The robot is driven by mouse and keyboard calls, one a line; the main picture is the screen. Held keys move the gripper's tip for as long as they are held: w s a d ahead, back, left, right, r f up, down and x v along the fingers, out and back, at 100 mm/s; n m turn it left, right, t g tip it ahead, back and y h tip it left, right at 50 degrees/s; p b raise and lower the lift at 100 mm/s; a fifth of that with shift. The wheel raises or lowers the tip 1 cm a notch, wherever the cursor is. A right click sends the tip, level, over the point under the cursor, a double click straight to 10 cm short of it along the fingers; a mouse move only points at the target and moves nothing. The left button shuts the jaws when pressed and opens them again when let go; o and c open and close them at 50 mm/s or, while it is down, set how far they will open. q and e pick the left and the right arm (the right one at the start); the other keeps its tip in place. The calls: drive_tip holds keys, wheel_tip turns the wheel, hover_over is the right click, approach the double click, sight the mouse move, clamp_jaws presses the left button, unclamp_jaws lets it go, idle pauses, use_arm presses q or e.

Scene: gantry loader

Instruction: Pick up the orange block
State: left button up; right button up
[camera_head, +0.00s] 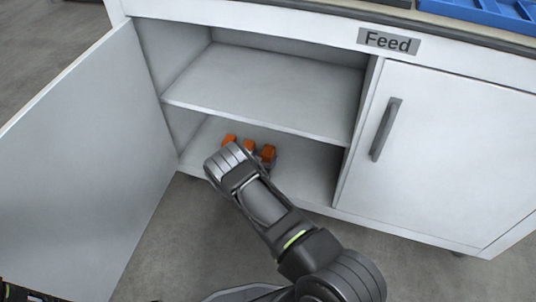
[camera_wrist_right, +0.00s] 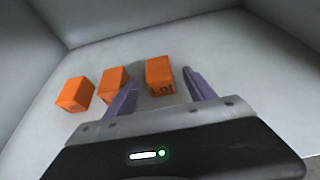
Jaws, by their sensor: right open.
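Three orange blocks stand in a row on the bottom shelf of the open cabinet: a left block (camera_wrist_right: 74,94), a middle block (camera_wrist_right: 113,82) and a right block (camera_wrist_right: 160,76) with dark lettering on its front. The head view also shows the left one (camera_head: 229,140), the middle one (camera_head: 249,145) and the right one (camera_head: 267,152). My right gripper (camera_wrist_right: 160,79) is open, its fingers on either side of the right block in the wrist view. Its left finger partly covers the middle block. Contact cannot be told.
The cabinet's middle shelf (camera_head: 268,88) lies above the blocks. An open door (camera_head: 85,165) stands at left, and a closed door (camera_head: 445,150) with a handle (camera_head: 386,129) at right. A "Feed" label (camera_head: 388,41) and a blue tray (camera_head: 480,12) are above.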

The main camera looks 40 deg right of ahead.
sight(266, 155)
drive_tip(key=b+x, duration=0.3)
drive_tip(key=x, duration=0.1)
drive_tip(key=shift+w+d+f, duration=0.2)
drive_tip(key=shift+d, duration=0.05)
drive_tip(key=shift+w+d, duration=0.15)
drive_tip(key=shift+d, duration=0.05)
drive_tip(key=shift+r, duration=0.1)
drive_tip(key=shift+c, duration=0.5)
clamp_jaws()
